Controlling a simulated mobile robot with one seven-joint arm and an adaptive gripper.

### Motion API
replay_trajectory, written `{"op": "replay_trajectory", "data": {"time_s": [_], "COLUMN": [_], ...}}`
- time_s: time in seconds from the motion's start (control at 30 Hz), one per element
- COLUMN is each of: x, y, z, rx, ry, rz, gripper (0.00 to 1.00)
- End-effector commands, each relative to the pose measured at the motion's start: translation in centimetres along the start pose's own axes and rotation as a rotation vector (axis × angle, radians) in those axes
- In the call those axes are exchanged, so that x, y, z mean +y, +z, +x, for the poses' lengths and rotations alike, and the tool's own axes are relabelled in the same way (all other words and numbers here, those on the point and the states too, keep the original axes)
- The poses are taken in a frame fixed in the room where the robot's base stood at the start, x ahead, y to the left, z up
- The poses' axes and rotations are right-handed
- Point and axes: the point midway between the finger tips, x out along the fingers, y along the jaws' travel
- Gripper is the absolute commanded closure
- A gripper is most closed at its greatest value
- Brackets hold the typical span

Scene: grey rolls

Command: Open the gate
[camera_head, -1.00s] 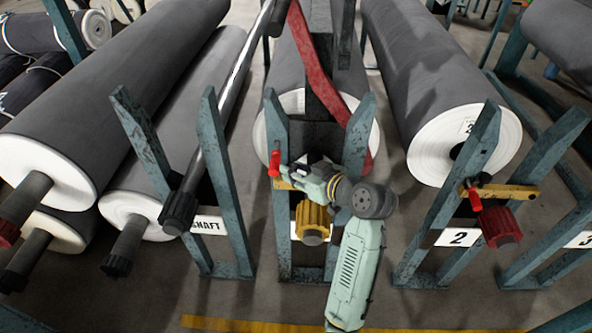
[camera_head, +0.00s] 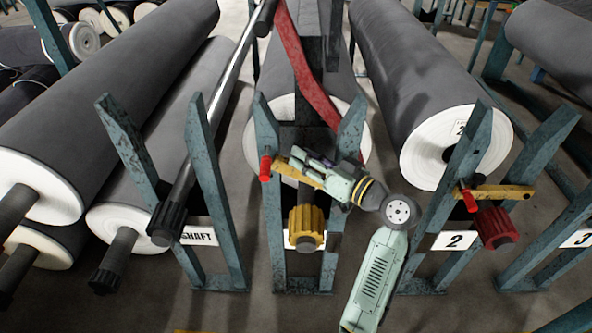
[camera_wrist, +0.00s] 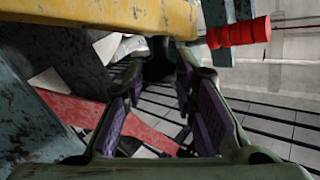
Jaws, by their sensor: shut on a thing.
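The gate is a worn yellow bar (camera_head: 308,179) with a red handle (camera_head: 265,168) at its left end, on the middle teal stand (camera_head: 272,225). The bar slopes, with its left end higher. In the wrist view the yellow bar (camera_wrist: 100,14) crosses the top, with the red handle (camera_wrist: 240,32) at right. The finger pads of my gripper (camera_wrist: 162,82) show below the bar.
A yellow knob (camera_head: 306,228) sits below the gate. A red slanted bar (camera_head: 303,65) stands behind it, before a grey roll. Stand 2, with its own level yellow gate (camera_head: 498,191) and red knob (camera_head: 495,228), is right. A shaft (camera_head: 215,110) and rolls lie left.

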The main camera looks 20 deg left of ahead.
Motion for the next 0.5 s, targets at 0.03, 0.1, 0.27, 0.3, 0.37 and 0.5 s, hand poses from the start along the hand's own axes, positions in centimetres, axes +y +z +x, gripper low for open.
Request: {"op": "replay_trajectory", "data": {"time_s": [0.03,0.1,0.27,0.3,0.37,0.5], "x": [0.4,0.6,1.1,1.2,1.4,1.6], "y": [-0.1,-0.7,-1.8,-2.0,-2.3,-2.8], "z": [-0.4,-0.9,-1.9,-2.1,-2.4,-2.9], "rx": [0.028,0.065,0.136,0.150,0.170,0.203], "ry": [-0.009,-0.023,-0.051,-0.057,-0.065,-0.077], "rz": [0.021,0.055,0.123,0.136,0.154,0.183], "gripper": [1.00,1.00,1.00,1.00,1.00,1.00]}}
